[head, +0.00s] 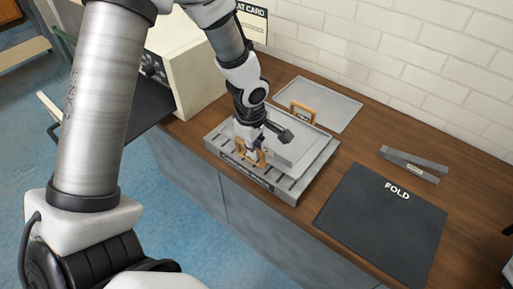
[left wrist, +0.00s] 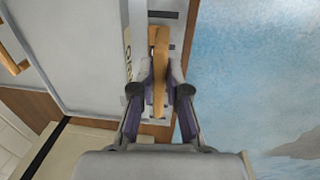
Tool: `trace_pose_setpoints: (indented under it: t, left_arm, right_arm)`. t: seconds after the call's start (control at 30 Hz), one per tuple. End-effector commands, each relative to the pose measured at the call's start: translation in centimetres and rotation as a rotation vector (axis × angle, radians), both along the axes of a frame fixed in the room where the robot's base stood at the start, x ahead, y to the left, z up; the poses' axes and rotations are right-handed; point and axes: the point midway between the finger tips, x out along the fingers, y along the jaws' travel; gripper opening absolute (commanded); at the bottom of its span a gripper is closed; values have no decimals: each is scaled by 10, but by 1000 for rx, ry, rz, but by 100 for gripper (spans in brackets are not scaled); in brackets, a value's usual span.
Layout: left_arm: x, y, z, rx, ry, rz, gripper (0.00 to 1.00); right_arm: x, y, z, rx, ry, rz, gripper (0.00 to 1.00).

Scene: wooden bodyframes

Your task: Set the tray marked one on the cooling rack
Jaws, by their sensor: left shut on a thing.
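My left gripper (head: 254,152) is shut on the upright wooden handle (left wrist: 158,80) at the near edge of a grey tray (head: 298,148). The tray is flat and lies over the slotted grey cooling rack (head: 288,186); I cannot tell whether it rests on the rack or is slightly above it. In the left wrist view the tray (left wrist: 75,50) fills the left side, with dark lettering partly hidden beside the handle. A second wooden handle (head: 302,110) stands behind; I cannot tell which tray it belongs to. My right gripper is out of view.
Another flat grey tray (head: 338,101) lies behind the rack. A dark mat marked FOLD (head: 385,220) and grey metal tongs (head: 412,165) are to the right. A pale oven (head: 188,70) with its dark door (head: 150,108) lowered stands left. A white brick wall is behind the counter.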

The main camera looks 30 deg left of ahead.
Motion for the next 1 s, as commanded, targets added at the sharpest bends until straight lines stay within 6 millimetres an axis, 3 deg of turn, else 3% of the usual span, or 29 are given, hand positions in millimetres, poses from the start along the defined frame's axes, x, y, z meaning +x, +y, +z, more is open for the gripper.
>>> trace_pose_setpoints:
  t: [0.2, 0.23, 0.3, 0.7, 1.0]
  left_arm:
    - [1, 0, -2, 0, -3, 0, 0]
    - [0, 0, -3, 0, 0, 0, 18]
    - [0, 0, -2, 0, 0, 0, 40]
    - [0, 0, 6, 0, -2, 1, 40]
    - [-7, 0, 77, -1, -7, 0, 40]
  right_arm:
    - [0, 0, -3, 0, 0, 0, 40]
    - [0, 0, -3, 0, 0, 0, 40]
    - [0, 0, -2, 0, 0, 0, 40]
    - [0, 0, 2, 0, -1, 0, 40]
    - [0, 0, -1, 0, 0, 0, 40]
